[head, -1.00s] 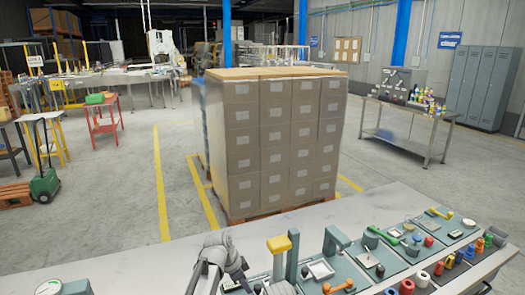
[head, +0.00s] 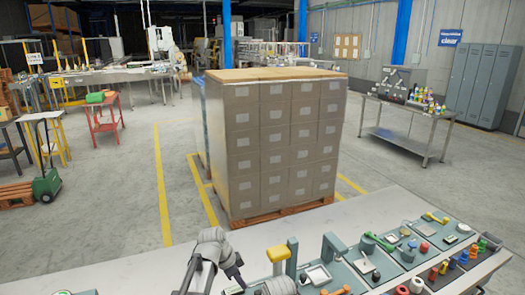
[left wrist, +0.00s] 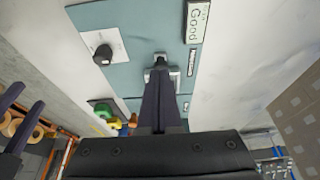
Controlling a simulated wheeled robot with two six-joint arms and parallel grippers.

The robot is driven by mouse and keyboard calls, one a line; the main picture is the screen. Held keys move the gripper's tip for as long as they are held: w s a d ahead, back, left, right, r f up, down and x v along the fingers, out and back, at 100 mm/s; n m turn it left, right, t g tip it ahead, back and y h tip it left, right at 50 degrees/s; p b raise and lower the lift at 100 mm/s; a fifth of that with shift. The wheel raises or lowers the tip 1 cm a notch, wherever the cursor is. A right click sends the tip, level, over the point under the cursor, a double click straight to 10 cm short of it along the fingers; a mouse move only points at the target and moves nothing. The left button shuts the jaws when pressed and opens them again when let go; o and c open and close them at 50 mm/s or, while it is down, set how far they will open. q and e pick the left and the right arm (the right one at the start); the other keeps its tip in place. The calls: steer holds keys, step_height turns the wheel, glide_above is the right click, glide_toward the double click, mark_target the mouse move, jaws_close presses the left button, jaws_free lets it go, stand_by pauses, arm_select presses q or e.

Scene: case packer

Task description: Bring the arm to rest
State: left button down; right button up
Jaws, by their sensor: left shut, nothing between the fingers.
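My left arm rises from the bottom edge of the head view, and its dark left gripper (head: 237,270) is above the grey bench (head: 140,275), left of a yellow-topped post. In the left wrist view the gripper's dark fingers (left wrist: 160,72) are together and empty. They point down at a teal board (left wrist: 125,25), in front of a small grey fixture. I cannot tell whether they touch it. Two dark parallel prongs stand apart at the left edge of the left wrist view. They may be my right gripper's fingers, but I cannot be sure.
The yellow-topped post (head: 277,254) and several small fixtures and coloured parts crowd the bench to the right. The bench's left part is mostly bare. Beyond it stands a pallet stack of brown boxes (head: 270,140). A steel table (head: 410,115) is at the right.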

arm_select(q)
steer(key=s+f+n+g+y, duration=0.1)
steer(key=s+n+y, duration=0.4)
steer(key=s, duration=1.5)
steer(key=n+g, duration=0.1)
steer(key=n, duration=0.3)
steer(key=shift+d+f+n, duration=0.15)
steer(key=shift+d+n, duration=0.15)
steer(key=shift+d, duration=0.1)
steer(key=shift+s, duration=0.15)
arm_select(e)
steer(key=shift+s+f, duration=0.1)
